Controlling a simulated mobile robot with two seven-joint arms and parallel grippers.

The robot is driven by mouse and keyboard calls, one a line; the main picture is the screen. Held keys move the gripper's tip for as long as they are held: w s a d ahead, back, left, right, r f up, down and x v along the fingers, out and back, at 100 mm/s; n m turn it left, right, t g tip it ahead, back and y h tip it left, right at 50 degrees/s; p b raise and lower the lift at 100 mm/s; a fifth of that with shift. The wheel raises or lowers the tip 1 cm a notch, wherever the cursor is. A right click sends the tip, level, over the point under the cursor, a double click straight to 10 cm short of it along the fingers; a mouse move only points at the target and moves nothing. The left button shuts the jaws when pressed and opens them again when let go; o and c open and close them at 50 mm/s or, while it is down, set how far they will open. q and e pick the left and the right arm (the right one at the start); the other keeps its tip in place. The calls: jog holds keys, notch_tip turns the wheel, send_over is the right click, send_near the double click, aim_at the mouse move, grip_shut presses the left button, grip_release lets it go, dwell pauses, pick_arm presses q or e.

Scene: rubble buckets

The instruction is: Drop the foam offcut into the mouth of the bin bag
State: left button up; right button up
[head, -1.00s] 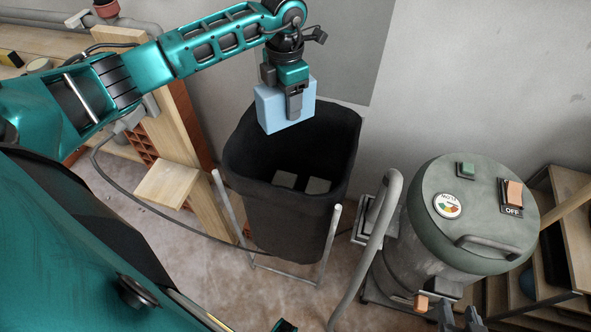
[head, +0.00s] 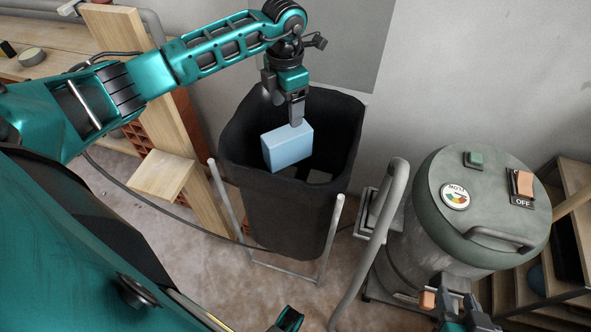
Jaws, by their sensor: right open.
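The foam offcut (head: 287,148) is a light blue block. It is below my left gripper's fingers, within the mouth of the black bin bag (head: 290,215), and looks free of the grip. The bag hangs open in a metal frame; its floor is partly hidden behind the foam. My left gripper (head: 284,106) is over the far part of the mouth, open, its near fingertip just above the foam's top edge. My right gripper (head: 461,312) is open and empty at the bottom right, partly cut off by the frame edge.
A grey drum vacuum (head: 480,205) with a hose (head: 378,235) stands right of the bag. A wooden post and block (head: 165,175) stand to the left. A shelf (head: 570,215) is at the far right, and a wall rises behind.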

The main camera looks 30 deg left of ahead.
pick_arm(q)
jog(key=shift+o, duration=1.2)
notch_tip(320, 180, up, 13)
jog(key=p, duration=0.1)
jog(key=shift+f, duration=0.1)
